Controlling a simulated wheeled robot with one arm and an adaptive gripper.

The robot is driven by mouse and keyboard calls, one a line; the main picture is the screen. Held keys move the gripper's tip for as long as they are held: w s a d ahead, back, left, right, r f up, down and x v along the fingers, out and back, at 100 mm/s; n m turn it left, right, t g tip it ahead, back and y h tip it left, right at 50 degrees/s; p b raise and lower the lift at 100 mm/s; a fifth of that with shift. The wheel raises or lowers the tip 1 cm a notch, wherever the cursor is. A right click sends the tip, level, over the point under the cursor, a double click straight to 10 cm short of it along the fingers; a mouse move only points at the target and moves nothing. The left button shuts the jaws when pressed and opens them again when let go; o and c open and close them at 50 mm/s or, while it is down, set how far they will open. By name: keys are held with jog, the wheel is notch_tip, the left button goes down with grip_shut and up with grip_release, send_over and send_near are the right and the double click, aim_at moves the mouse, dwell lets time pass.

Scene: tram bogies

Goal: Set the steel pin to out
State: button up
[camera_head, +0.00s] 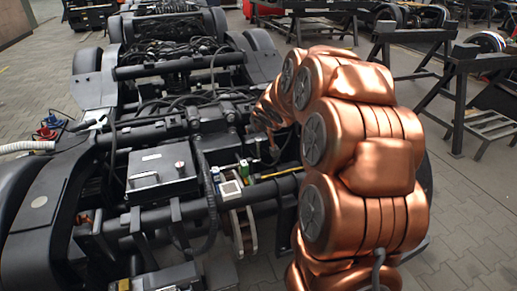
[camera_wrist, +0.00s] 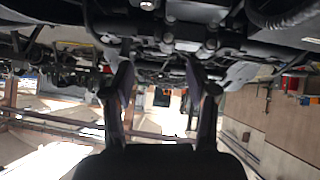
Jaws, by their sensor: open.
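My gripper (camera_wrist: 159,72) shows in the wrist view with its two dark fingers apart and nothing between them. Beyond the fingers are dark bogie parts. In the head view my copper-coloured arm reaches over the right side of the black bogie (camera_head: 135,222), and its far end is partly hidden among the frame parts. I cannot single out the steel pin for certain. A small shiny knob (camera_head: 180,165) stands on a black box with a white label in the head view. A small bright metal end (camera_wrist: 147,5) shows at the top edge of the wrist view.
A black cable hose (camera_head: 207,190) and a white-faced device (camera_head: 230,188) lie near the arm. Black trestles (camera_head: 460,85) stand on the paved floor at the right. Open floor (camera_head: 480,200) lies right of my arm.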

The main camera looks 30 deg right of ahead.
jog(key=w+d+f+t+b, duration=0.2)
jog(key=w+d+f+b, duration=0.2)
jog(key=w+d+f, duration=0.15)
jog(key=n+t+y+b, duration=0.1)
jog(key=t+y+b, duration=0.15)
jog(key=b, duration=0.25)
send_near(259, 139)
jog(key=x, duration=0.3)
jog(key=shift+y, duration=0.25)
jog(key=b+x, duration=0.1)
jog(key=x, duration=0.5)
jog(key=shift+d+f, duration=0.1)
jog(key=shift+d, duration=0.1)
jog(key=shift+w+f, duration=0.15)
jog(key=shift+w, duration=0.6)
grip_shut()
